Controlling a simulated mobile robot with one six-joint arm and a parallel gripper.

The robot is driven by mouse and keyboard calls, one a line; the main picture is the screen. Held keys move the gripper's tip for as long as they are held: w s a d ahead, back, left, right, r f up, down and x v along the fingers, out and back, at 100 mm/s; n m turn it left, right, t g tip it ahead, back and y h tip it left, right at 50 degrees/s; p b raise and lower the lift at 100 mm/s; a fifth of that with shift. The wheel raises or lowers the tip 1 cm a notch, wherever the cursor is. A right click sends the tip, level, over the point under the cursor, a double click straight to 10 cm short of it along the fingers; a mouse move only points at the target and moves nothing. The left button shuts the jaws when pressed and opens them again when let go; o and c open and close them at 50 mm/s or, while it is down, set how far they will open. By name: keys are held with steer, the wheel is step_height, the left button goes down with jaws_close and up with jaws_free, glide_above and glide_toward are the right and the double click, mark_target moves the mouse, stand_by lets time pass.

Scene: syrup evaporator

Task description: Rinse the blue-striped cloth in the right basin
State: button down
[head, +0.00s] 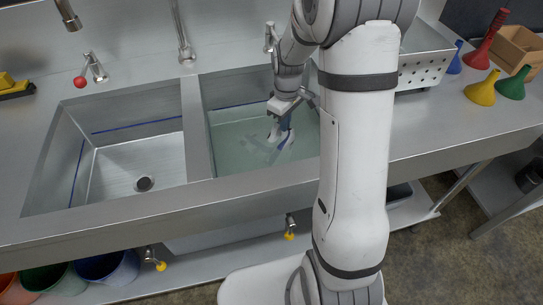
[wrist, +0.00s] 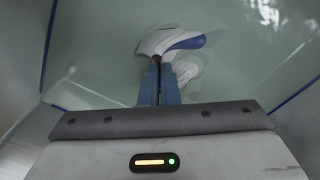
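The right basin (head: 206,130) holds clear greenish water. My gripper (head: 284,127) points down into this basin. In the wrist view, the blue fingers of my gripper (wrist: 159,72) are nearly together, shut on the blue-striped cloth (wrist: 185,42). The cloth is white with a blue stripe and spreads out on both sides of the fingertips. It also shows in the head view (head: 287,141), at the water in the right half of the basin. I cannot tell how deep the cloth sits. Part of the basin is hidden behind my arm.
The left basin (head: 140,165) is empty, with a drain. A faucet with a red knob (head: 80,82) stands behind it. A perforated metal box (head: 425,70) and coloured funnels (head: 482,90) stand on the right counter. Yellow-handled valves (head: 289,235) hang below the basins.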

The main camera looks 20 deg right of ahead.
steer(key=a+p, duration=0.1)
steer(key=a, duration=1)
stand_by(3.6)
steer(key=shift+a, duration=0.1)
steer(key=d+r+p, duration=0.3)
steer(key=r+p, duration=0.9)
steer(key=r, duration=0.5)
steer(key=d+r+p, duration=0.4)
steer(key=r+p, duration=0.9)
steer(key=r, duration=0.5)
